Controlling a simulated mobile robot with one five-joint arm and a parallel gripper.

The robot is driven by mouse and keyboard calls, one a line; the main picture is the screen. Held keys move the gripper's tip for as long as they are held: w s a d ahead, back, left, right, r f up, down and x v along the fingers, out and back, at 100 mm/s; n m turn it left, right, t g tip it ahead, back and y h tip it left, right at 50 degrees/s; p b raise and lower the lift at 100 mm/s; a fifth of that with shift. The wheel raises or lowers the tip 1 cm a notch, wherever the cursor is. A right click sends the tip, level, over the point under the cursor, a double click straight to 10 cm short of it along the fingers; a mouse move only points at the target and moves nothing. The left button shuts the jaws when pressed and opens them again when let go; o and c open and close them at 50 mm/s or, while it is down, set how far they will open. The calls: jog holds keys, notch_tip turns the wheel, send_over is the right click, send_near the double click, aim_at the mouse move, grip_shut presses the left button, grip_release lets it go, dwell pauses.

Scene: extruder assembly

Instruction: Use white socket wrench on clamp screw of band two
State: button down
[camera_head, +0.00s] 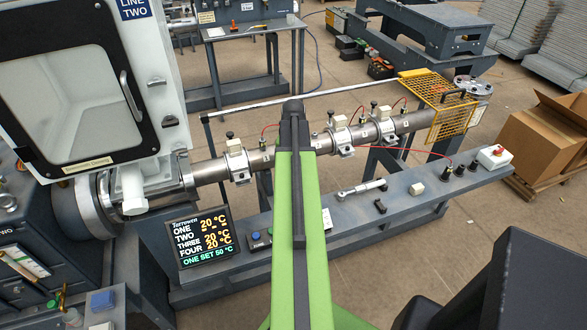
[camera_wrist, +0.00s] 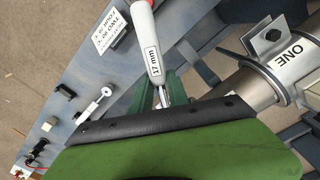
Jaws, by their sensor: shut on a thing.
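In the wrist view my gripper (camera_wrist: 158,95) is shut on the white socket wrench (camera_wrist: 152,48), marked 17 mm, with a red part at the top edge. The wrench is held beside the barrel. A band marked ONE (camera_wrist: 290,58), with its clamp bracket and screw, is on the barrel at the right, apart from the wrench. In the head view my green arm hides my gripper and the wrench. One band (camera_head: 236,160) shows left of the arm and two more (camera_head: 340,136) show right of it. I cannot make out band two; the arm covers part of the barrel.
A silver wrench (camera_head: 360,188) lies on the grey bench ledge (camera_head: 405,205) in front of the barrel. A temperature display (camera_head: 203,236) stands at the left. A yellow mesh guard (camera_head: 446,103) covers the barrel's right end. A long rod (camera_head: 350,85) runs behind the barrel.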

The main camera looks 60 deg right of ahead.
jog(key=shift+f, duration=0.1)
dwell(0.3)
jog(key=shift+f+b, duration=0.35)
jog(key=shift+b, duration=0.1)
jog(key=shift+f+b, duration=0.4)
